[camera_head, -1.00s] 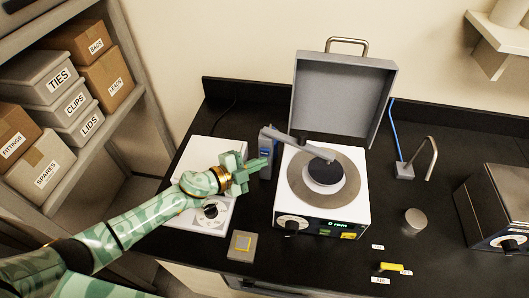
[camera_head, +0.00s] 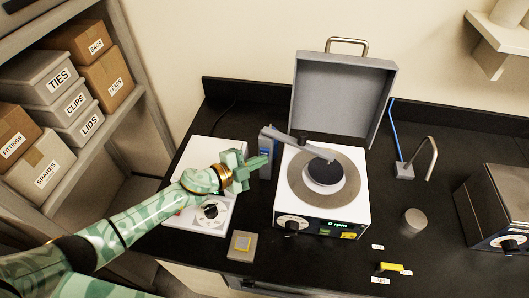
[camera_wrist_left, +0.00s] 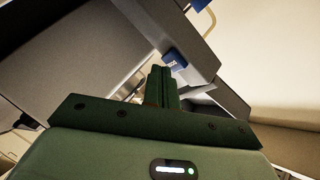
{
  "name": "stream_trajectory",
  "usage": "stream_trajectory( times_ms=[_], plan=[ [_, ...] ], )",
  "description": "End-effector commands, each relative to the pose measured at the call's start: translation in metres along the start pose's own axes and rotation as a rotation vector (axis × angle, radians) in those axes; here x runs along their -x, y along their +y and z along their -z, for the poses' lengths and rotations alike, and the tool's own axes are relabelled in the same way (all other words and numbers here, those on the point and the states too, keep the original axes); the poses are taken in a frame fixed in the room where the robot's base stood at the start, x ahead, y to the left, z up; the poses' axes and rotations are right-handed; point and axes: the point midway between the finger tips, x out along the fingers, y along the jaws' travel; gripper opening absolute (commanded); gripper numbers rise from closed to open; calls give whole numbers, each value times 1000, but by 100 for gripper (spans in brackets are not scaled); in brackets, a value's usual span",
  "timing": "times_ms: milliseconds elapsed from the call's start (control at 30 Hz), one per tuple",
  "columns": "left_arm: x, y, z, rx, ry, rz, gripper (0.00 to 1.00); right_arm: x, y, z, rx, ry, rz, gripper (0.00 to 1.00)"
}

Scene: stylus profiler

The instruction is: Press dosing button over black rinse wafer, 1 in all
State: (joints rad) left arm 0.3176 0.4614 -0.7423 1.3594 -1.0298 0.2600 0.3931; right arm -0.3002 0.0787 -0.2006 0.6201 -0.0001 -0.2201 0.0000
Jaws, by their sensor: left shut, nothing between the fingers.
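The black wafer (camera_head: 324,172) lies on the round grey plate (camera_head: 297,187) of the white spinner (camera_head: 285,212), whose lid stands open. A grey dispensing arm (camera_head: 295,141) reaches from a blue and grey post (camera_head: 265,162) to over the wafer. My green left gripper (camera_head: 262,160) is shut and empty, beside the post at its left. I cannot tell whether it touches the post. In the left wrist view the shut fingers (camera_wrist_left: 162,84) point toward a small blue part (camera_wrist_left: 174,60). My right gripper is not in view.
The open lid (camera_head: 343,98) rises behind the spinner. A white device (camera_head: 215,150) is under my left arm, with a small grey block (camera_head: 242,246) in front. A metal cylinder (camera_head: 414,220), a bent tap (camera_head: 432,155) and a grey box (camera_head: 500,205) stand to the right.

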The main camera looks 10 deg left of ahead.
Motion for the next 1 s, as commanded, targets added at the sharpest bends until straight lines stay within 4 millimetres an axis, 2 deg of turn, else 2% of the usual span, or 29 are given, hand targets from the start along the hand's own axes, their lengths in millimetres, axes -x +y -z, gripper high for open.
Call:
stream_trajectory(
  times_ms=[1000],
  plan=[
    [-6,-4,-4,1,-1,0,0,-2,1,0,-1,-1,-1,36]
  ],
)
